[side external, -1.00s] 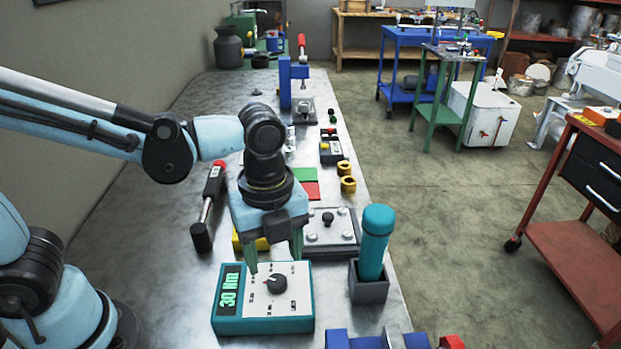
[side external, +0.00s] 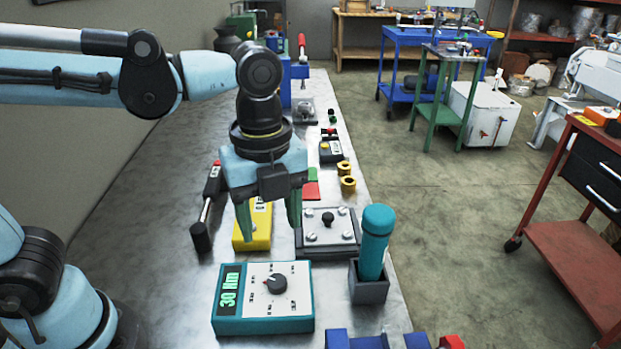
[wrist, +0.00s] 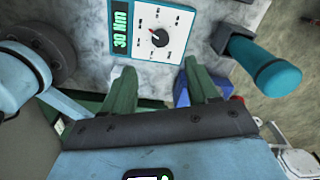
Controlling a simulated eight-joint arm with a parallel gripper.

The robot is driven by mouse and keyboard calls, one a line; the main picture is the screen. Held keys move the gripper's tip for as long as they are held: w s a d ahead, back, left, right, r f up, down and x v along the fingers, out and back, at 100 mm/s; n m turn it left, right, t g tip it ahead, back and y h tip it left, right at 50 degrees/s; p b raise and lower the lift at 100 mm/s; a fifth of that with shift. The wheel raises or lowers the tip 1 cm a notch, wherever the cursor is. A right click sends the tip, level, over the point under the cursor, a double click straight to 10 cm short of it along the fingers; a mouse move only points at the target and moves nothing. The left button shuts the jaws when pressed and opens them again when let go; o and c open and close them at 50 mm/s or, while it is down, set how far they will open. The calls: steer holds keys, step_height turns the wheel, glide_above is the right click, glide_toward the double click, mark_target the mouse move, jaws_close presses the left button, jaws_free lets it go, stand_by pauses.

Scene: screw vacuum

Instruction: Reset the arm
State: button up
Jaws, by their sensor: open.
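My gripper (side external: 269,223) is open and empty, with its two green fingers pointing down above the bench. In the side external view it hangs above and behind the teal control box (side external: 263,297), clear of it. The box has a dial (side external: 277,284) and a green display reading 30 Nm. In the wrist view my gripper (wrist: 163,93) shows both fingers spread apart, with nothing between them, and the control box (wrist: 157,30) shows beyond the fingertips.
A teal-handled tool (side external: 375,242) stands in a grey holder (side external: 369,287) on the right. A plate with screws (side external: 328,234), a yellow box (side external: 254,224) and a red-tipped tool (side external: 207,207) lie near my gripper. Blue parts sit at the front edge. The air above is free.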

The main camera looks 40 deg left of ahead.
steer(key=w+a+f+n+t, duration=0.1)
steer(key=a+n+t, duration=0.2)
steer(key=a+n, duration=0.3)
steer(key=w+a+f+n+t, duration=0.1)
steer(key=a+n+t, duration=0.3)
steer(key=n, duration=1.3)
steer(key=a+f, duration=0.1)
steer(key=a, duration=0.2)
steer(key=shift+w, duration=0.15)
